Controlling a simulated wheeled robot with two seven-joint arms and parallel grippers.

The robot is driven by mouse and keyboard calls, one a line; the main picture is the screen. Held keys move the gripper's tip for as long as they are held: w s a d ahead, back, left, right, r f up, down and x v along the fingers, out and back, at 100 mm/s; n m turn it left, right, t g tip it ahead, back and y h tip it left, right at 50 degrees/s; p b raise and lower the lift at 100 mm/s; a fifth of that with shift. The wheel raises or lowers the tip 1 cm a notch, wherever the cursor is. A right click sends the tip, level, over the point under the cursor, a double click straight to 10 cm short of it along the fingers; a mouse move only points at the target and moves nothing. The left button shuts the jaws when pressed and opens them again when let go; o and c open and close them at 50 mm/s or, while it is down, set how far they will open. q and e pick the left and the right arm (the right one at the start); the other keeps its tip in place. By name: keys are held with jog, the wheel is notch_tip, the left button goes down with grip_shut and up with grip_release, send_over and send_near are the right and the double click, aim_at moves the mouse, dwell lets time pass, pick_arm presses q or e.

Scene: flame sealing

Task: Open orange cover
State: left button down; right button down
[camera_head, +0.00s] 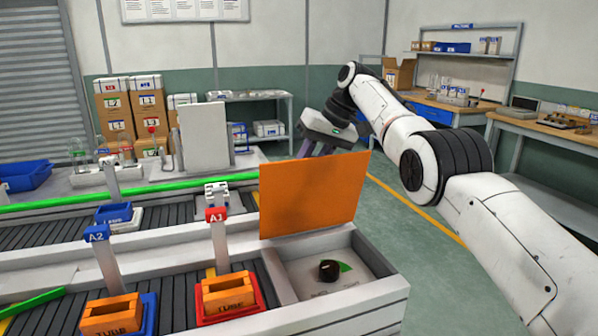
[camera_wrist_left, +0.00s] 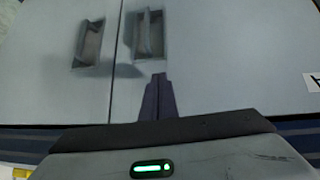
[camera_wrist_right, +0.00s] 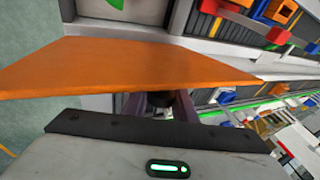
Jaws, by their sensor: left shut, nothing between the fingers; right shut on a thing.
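The orange cover (camera_head: 312,194) stands raised, nearly upright, at the back edge of a grey box (camera_head: 375,285) at the end of the bench. Inside the box a small dark round knob-like part sits by a green mark (camera_head: 345,267). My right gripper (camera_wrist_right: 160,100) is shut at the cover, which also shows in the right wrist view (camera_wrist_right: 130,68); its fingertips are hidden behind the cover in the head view. My left gripper (camera_wrist_left: 158,80) is shut and empty, in front of a grey surface with two recessed handles. It is not in the head view.
Orange blocks in a red tray (camera_head: 232,316) and a blue tray (camera_head: 150,318) stand left of the box, with posts labelled A1 (camera_head: 217,214) and A2 (camera_head: 97,233). A green rail (camera_head: 130,187) runs behind. The floor to the right is clear.

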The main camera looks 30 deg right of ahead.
jog(key=shift+s+f, duration=0.1)
jog(key=c, duration=1.5)
grip_release()
pick_arm(q)
jog(key=shift+r, duration=0.1)
pick_arm(e)
jog(key=shift+o, duration=0.2)
notch_tip(320, 180, up, 9)
jog(key=p, duration=0.3)
send_over(324, 189)
pick_arm(q)
jog(key=shift+s+a+r, duration=0.2)
jog(key=shift+a+r, duration=0.4)
jog(key=shift+r, duration=0.35)
pick_arm(e)
jog(key=shift+w+d, duration=0.2)
jog(key=shift+w, duration=0.15)
pick_arm(q)
jog(key=shift+d, duration=0.1)
